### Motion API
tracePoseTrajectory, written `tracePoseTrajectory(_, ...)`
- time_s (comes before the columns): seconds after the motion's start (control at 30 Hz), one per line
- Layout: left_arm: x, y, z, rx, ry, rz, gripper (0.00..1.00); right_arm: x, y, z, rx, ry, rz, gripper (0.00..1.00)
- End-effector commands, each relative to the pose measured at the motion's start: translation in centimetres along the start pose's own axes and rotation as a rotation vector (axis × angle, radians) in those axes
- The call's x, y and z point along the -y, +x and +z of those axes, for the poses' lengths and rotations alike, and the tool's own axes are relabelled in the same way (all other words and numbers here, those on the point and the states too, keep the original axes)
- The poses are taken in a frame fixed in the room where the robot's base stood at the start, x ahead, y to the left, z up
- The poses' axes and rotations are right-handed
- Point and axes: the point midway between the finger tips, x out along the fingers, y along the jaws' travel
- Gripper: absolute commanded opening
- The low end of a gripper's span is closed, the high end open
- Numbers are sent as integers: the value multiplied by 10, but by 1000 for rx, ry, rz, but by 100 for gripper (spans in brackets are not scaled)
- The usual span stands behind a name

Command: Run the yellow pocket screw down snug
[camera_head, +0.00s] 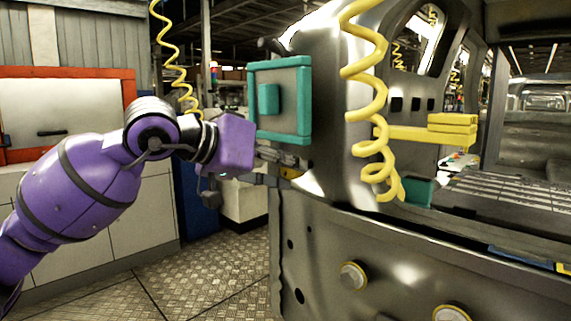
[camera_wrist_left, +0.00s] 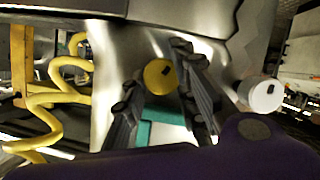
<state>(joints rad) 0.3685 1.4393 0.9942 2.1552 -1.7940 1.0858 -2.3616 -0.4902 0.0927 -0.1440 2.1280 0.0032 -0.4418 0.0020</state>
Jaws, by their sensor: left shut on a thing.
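The yellow pocket screw (camera_wrist_left: 159,76) shows in the left wrist view as a round yellow head with a small dark mark, against the bare metal of the car body. My left gripper (camera_wrist_left: 155,84) has its two dark fingers on either side of the screw and is shut on it. In the head view my left gripper (camera_head: 283,158) reaches the body's edge below a teal frame, and a sliver of yellow (camera_head: 291,172) shows at its fingertips. How deep the screw sits is hidden. My right gripper is not in view.
A similar white knob (camera_wrist_left: 260,95) stands beside the fingers in the left wrist view. The teal frame (camera_head: 306,99) is just above the gripper. A coiled yellow hose (camera_head: 368,147) hangs to the right. Yellow-rimmed round fittings (camera_head: 353,275) sit on the lower panel. Floor (camera_head: 215,293) at lower left is clear.

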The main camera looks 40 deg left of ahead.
Motion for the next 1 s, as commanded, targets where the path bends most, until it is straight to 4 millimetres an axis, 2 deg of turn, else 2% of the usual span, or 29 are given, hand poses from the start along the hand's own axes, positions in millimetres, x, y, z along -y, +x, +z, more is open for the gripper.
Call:
tracePoseTrajectory(0.03,-4,0,7,18,28,-6,0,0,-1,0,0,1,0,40)
tracePoseTrajectory(0.4,-2,2,9,21,142,-55,0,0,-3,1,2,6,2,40)
tracePoseTrajectory(0.87,-2,3,11,24,153,-62,0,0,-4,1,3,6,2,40)
tracePoseTrajectory(0.9,-1,3,11,24,153,-62,27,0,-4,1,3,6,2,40)
tracePoseTrajectory(1.0,-2,3,11,23,153,-61,40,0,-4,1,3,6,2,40)
